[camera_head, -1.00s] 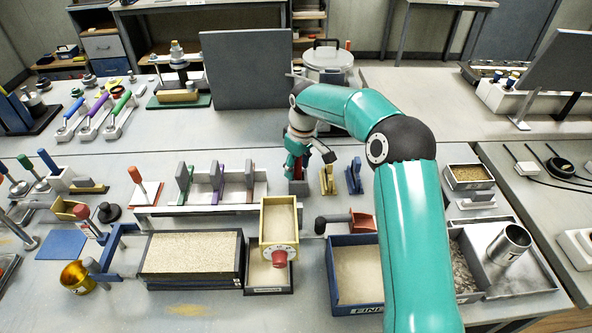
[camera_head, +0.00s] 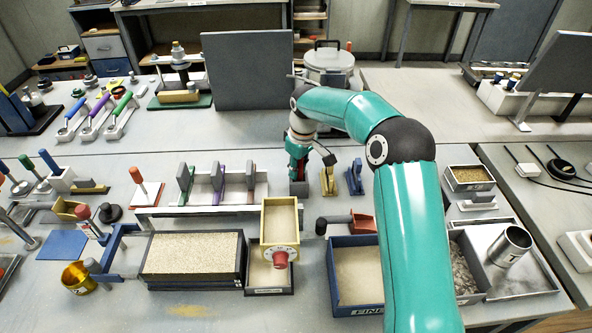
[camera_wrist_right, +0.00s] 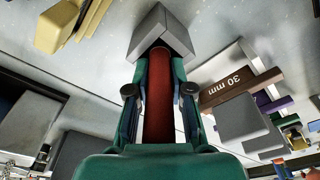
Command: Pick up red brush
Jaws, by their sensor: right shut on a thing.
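My right gripper (camera_head: 298,170) reaches down at the middle of the bench, behind the light sand box. In the right wrist view its fingers (camera_wrist_right: 160,100) are shut on the red handle of the red brush (camera_wrist_right: 158,95). A grey block-shaped part (camera_wrist_right: 162,32) shows at the far end of the handle. In the head view the brush (camera_head: 299,187) is mostly hidden under the gripper, and I cannot tell whether it touches the bench. My left gripper is not in view.
A yellow brush-like piece (camera_head: 327,181) and a blue one (camera_head: 354,178) stand just to the right. A rack with coloured plates (camera_head: 216,187) is close on the left. A yellow-rimmed sand box (camera_head: 280,221) and a dark panel (camera_head: 258,70) are in front and behind.

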